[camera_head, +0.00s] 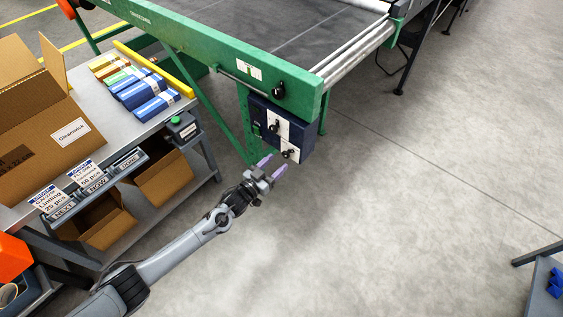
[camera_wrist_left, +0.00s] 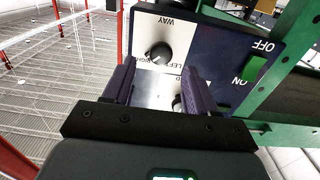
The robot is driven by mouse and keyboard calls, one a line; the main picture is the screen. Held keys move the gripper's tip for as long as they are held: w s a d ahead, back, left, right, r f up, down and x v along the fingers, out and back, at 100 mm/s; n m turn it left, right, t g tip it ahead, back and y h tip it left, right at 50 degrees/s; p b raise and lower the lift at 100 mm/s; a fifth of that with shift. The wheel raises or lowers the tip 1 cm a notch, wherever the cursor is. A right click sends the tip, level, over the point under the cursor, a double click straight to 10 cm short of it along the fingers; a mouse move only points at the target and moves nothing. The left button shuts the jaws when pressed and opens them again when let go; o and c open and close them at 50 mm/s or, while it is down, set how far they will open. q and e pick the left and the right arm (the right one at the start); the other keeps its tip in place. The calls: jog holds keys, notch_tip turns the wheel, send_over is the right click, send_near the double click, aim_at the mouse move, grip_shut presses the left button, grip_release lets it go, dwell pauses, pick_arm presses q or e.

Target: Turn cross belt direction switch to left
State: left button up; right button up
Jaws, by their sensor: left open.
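A dark blue control box (camera_head: 298,142) hangs under the green machine frame in the head view. It carries two white plates with black knobs, an upper knob (camera_head: 275,126) and a lower knob (camera_head: 289,154). My left gripper (camera_head: 270,166) is open with purple fingers, just below and left of the lower knob, seemingly empty. In the left wrist view the gripper (camera_wrist_left: 160,82) faces the box (camera_wrist_left: 222,60). One knob (camera_wrist_left: 158,53), beside LEFT and RIGHT lettering, shows beyond the fingertips. Another knob (camera_wrist_left: 177,103) shows between the fingers, partly hidden. Contact cannot be told. My right gripper is not in view.
A green ON/OFF switch (camera_wrist_left: 258,70) sits on the same box. A black knob (camera_head: 278,90) is on the green frame (camera_head: 215,52) above. A grey table (camera_head: 166,128) with cartons stands left.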

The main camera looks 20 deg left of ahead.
aim_at(285, 155)
pick_arm(q)
jog(key=shift+b+x, duration=0.75)
jog(key=shift+x, duration=1.2)
jog(key=c, duration=1)
